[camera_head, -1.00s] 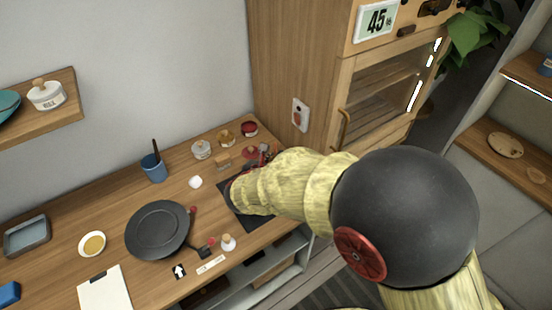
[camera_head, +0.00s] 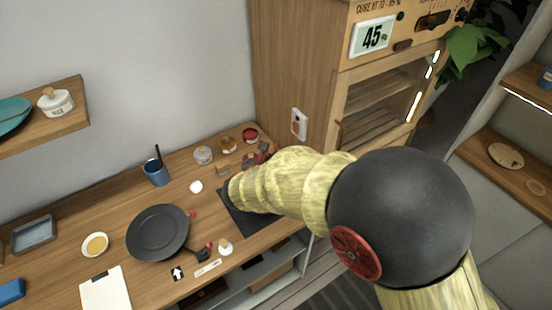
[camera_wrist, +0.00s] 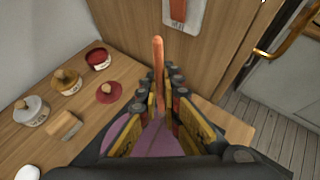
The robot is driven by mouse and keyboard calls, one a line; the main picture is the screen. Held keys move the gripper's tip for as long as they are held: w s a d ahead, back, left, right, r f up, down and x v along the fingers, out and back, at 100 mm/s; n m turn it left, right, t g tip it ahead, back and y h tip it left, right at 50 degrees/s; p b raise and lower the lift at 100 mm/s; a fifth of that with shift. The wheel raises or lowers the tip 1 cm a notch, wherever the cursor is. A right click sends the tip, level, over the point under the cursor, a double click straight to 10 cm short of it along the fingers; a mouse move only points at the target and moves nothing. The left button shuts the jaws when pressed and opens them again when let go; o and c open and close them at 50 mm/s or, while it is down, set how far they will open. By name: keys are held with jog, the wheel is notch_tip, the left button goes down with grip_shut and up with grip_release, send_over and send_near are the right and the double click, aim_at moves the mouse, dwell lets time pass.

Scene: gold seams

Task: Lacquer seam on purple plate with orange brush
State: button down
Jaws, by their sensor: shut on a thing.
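My gripper (camera_wrist: 165,100) is shut on the orange brush (camera_wrist: 158,62), whose handle stands up between the fingers in the wrist view. The brush's bristle end is hidden by the fingers. Purple pieces of the plate (camera_wrist: 150,141) show below and between the fingers; the seam cannot be made out. In the head view my arm covers the plate and most of the dark mat (camera_head: 240,218). An open red jar (camera_wrist: 97,58) stands at the back of the counter, with a red knobbed lid (camera_wrist: 108,93) beside it.
A white-lidded jar (camera_wrist: 30,110), an ochre jar (camera_wrist: 66,81) and a wooden block (camera_wrist: 65,125) stand left of my gripper. A black pan-like dish (camera_head: 158,232) and a blue cup (camera_head: 156,172) are further left. The wooden cabinet (camera_head: 290,70) rises close behind.

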aim_at(275, 148)
jog(key=shift+r+p, duration=1.75)
jog(key=shift+r, duration=0.6)
jog(key=shift+a, duration=0.1)
